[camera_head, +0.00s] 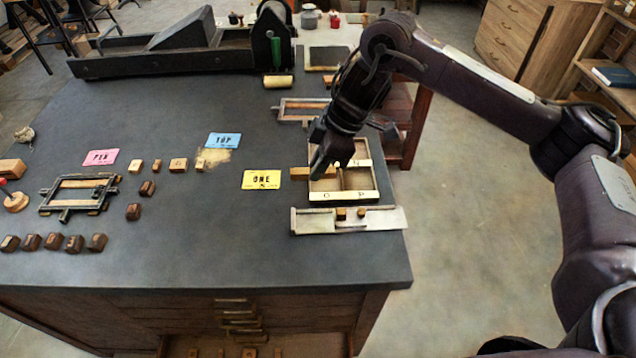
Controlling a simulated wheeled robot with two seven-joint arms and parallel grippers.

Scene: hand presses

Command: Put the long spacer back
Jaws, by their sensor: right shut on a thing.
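My right gripper (322,168) reaches down from the upper right over a light wooden letter case (378,195). It is shut on a light wooden bar, which looks like the long spacer (299,173). The bar's left end sticks out past the case's left edge. The gripper hides the rest of the bar, and I cannot tell whether it touches the case. The case has several compartments, with O and P marked on its front rim. My left gripper is not in view.
A metal composing stick (385,220) with two small blocks lies before the case. A yellow ONE card (261,180) lies to its left. A small locked frame (80,195), type blocks and a dark press (180,50) stand farther left and back. The front middle of the table is clear.

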